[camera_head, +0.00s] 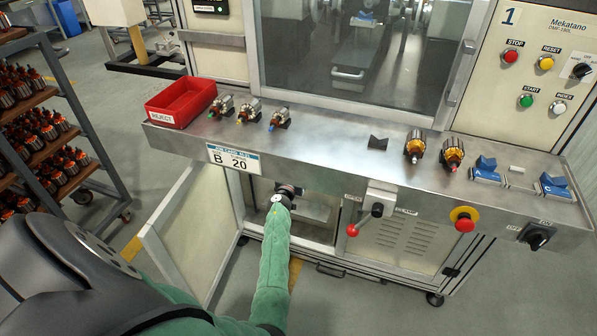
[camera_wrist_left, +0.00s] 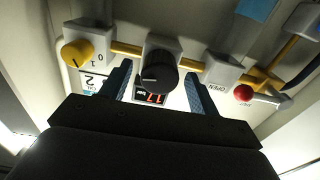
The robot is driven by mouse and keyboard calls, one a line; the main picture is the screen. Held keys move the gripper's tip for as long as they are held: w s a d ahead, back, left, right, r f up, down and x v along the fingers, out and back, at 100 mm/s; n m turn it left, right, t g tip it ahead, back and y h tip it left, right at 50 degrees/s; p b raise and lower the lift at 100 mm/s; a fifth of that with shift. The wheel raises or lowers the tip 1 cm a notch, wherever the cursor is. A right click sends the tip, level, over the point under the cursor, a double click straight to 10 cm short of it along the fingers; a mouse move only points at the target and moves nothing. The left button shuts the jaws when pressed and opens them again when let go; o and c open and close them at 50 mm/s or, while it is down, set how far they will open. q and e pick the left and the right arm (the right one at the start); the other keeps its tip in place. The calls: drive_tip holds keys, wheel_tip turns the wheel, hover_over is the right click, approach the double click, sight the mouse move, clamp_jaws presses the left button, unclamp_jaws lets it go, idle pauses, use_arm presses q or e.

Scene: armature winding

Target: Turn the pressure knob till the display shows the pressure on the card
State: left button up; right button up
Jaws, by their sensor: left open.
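The card (camera_head: 233,158) hangs on the counter's front edge and reads "B 20". In the left wrist view a black pressure knob (camera_wrist_left: 157,74) with a pointer line sits on a white block. Just below it, the red-digit display (camera_wrist_left: 151,98) appears to read 17, partly covered by the knob. My left gripper (camera_wrist_left: 153,84) is open, with one finger on each side of the knob. I cannot tell whether the fingers touch it. In the head view my left gripper (camera_head: 286,192) reaches into the opening under the counter, and the knob is hidden. My right gripper is not in view.
A yellow knob (camera_wrist_left: 77,53) sits left of the black knob, and a red ball lever (camera_wrist_left: 243,93) to its right. In the head view a red-ball handle (camera_head: 365,220) hangs right of the arm. An open cabinet door (camera_head: 185,235) stands to the left.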

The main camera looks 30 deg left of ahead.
use_arm(q)
drive_tip(key=shift+w+a, duration=0.15)
drive_tip(key=shift+w, duration=0.45)
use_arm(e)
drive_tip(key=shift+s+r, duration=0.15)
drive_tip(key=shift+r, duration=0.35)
use_arm(q)
drive_tip(key=c, duration=1)
drive_tip(key=shift+o, duration=0.2)
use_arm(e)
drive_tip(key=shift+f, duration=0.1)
use_arm(q)
drive_tip(key=shift+m, duration=0.3)
